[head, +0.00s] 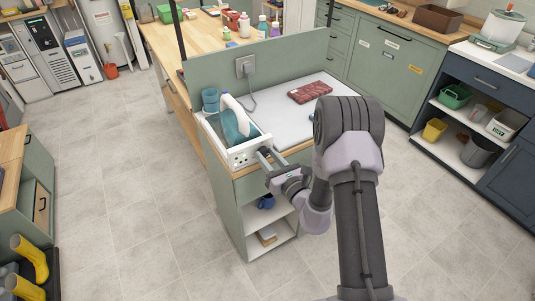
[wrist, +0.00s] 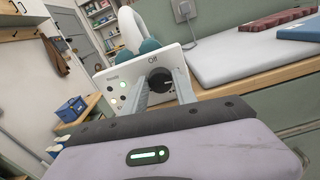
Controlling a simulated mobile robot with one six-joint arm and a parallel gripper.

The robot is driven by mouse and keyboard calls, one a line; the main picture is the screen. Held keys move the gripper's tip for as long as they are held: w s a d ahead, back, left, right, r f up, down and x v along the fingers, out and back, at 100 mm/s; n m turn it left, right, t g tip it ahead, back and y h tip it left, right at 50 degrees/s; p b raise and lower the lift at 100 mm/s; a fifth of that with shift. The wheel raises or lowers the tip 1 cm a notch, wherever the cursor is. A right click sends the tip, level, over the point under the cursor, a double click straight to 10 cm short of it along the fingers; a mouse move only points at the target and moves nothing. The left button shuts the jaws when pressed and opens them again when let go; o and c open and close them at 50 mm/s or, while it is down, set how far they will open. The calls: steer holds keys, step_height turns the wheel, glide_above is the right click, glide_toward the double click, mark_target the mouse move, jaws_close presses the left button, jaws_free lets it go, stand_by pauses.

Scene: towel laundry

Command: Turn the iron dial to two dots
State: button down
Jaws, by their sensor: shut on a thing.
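The iron (head: 238,118), teal and white, rests in a white station (head: 247,153) at the left end of the ironing counter. In the wrist view the station's front panel (wrist: 120,75) carries "Off" above a black dial (wrist: 160,80), and "Ready" beside small lights, some lit green. My gripper (head: 268,157) reaches the panel from the right. In the wrist view its fingers (wrist: 158,88) stand on either side of the dial and are shut on it. The fingers partly cover the dial's surroundings; I cannot read the dial's pointer or see a two-dot mark.
A white ironing pad (head: 290,125) covers the counter, with a folded red cloth (head: 310,92) on it. A green back panel (head: 270,66) with a socket and cord rises behind. Open floor (head: 130,150) lies to the left.

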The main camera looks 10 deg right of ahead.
steer(key=m+p, duration=0.3)
steer(key=m, duration=0.3)
steer(key=shift+d, duration=0.1)
steer(key=m+p, duration=0.3)
steer(key=m, duration=0.3)
steer(key=shift+f, duration=0.15)
steer(key=shift+m, duration=0.3)
steer(key=c, duration=1)
jaws_free()
steer(key=p+v, duration=0.1)
steer(key=v, duration=1.6)
steer(key=shift+s, duration=0.15)
